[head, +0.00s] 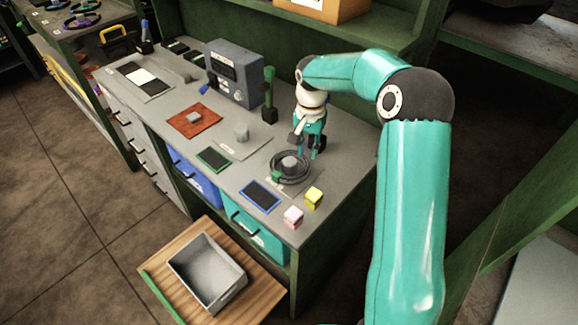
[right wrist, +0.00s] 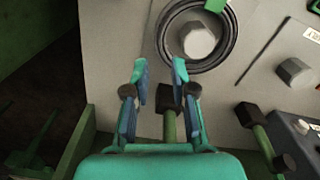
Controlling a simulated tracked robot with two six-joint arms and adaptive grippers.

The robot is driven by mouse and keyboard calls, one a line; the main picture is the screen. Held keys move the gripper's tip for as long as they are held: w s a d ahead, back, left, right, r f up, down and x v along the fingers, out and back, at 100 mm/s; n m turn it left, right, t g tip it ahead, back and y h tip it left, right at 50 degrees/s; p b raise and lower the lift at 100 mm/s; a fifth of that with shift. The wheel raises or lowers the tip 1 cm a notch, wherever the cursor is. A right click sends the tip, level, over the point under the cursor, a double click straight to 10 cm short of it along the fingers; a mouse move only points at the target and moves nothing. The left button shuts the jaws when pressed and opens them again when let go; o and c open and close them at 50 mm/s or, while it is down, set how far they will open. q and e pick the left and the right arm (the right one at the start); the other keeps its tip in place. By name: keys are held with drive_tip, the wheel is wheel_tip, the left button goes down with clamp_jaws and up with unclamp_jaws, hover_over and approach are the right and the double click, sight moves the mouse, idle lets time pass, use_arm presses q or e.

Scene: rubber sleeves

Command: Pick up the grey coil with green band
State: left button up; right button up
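The dark grey coil (head: 303,177) lies on the grey bench top around a short grey post (head: 289,163). Its green band (head: 277,177) is on the near left side in the head view. In the right wrist view the coil (right wrist: 233,38) is at the top, with the green band (right wrist: 215,4) at the frame edge. My right gripper (head: 307,146) is over the bench just behind the coil. In the right wrist view its two fingers (right wrist: 159,68) are apart with nothing between their tips, short of the coil. My left gripper is not in view.
A yellow cube (head: 314,198) and a pink cube (head: 293,217) stand near the coil, beside a blue-framed pad (head: 260,195). A green-handled tool (head: 269,100) and a grey control box (head: 235,73) are behind. A grey bin (head: 207,272) sits on a wooden board below.

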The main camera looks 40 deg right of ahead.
sight(306, 169)
wheel_tip(306, 169, down, 3)
drive_tip(key=shift+s+r, duration=0.1)
drive_tip(key=shift+r, duration=0.05)
drive_tip(key=shift+f+p, duration=0.4)
drive_tip(key=shift+f, duration=0.15)
wheel_tip(306, 169, down, 4)
drive_tip(key=shift+f+p, duration=0.1)
drive_tip(key=shift+p, duration=0.4)
drive_tip(key=shift+c, duration=0.3)
clamp_jaws()
drive_tip(key=shift+w, duration=0.2)
